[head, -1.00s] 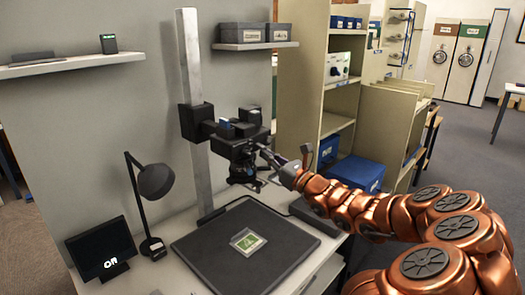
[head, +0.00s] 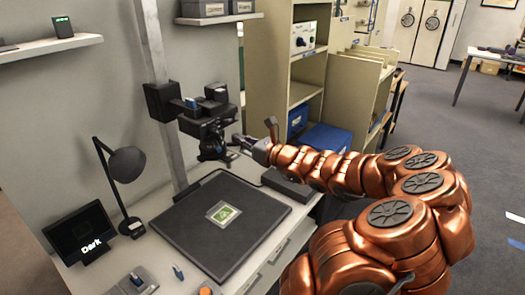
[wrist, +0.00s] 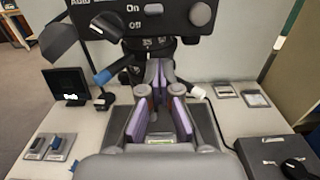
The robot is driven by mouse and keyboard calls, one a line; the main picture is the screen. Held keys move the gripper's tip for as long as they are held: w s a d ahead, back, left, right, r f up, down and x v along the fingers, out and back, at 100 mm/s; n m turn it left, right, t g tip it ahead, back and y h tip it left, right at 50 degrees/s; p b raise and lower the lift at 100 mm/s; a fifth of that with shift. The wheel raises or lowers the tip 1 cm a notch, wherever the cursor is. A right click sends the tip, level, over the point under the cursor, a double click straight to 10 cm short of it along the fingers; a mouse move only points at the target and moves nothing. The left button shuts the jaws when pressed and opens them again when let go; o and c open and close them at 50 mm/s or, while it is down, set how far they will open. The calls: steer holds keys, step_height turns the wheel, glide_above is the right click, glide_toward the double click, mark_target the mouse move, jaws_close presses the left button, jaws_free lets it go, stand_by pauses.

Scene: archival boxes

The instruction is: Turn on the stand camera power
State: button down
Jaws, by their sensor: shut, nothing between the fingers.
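The stand camera (head: 210,128) is a black unit on a grey column above a dark baseboard (head: 170,220). In the wrist view its dark face (wrist: 172,20) fills the top, with "On" printed above "Off". A pale oval switch knob (wrist: 153,9) sits beside "On"; a rounder grey knob (wrist: 200,14) is to its right. My gripper (head: 240,140) is at the camera's right side. In the wrist view its fingers (wrist: 157,75) are shut and empty, just below the face; contact cannot be told. A small monitor (head: 80,235) at left reads "Dark".
A desk lamp (head: 125,165) stands left of the baseboard. A small card with a green picture (head: 223,213) lies on the board. Small switch-like devices (head: 135,280) are at the desk's front. Shelving with blue boxes (head: 325,138) stands at right, with open floor beyond.

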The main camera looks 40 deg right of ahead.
steer(key=s+d, duration=0.1)
steer(key=s, duration=0.9)
steer(key=shift+d+r, duration=0.25)
steer(key=shift+d, duration=0.05)
stand_by(0.4)
steer(key=a+r+n+g+y+p, duration=0.1)
steer(key=a+n+g+y, duration=0.45)
steer(key=a, duration=0.75)
steer(key=a+r+n+g+y+p, duration=0.1)
steer(key=a+n+g+y+p, duration=0.15)
steer(key=a+n, duration=0.75)
steer(key=s+a+f+n+g+h+p, duration=0.1)
steer(key=s+a+n+g, duration=0.25)
steer(key=a, duration=0.35)
steer(key=s+a+f+n+g+p, duration=0.1)
steer(key=s+a+f+n+g, duration=0.15)
steer(key=s+a, duration=0.3)
steer(key=s+a+n+g+h+p, duration=0.1)
steer(key=s+a+n+g+h, duration=0.2)
steer(key=s+n, duration=0.35)
steer(key=s+d+n+g+h+p, duration=0.2)
steer(key=s+d+n+h, duration=0.4)
steer(key=s+d, duration=0.2)
steer(key=shift+s+d+r+g+h+p, duration=0.2)
steer(key=shift+s+r+g+h+p, duration=0.15)
steer(key=shift+s, duration=0.6)
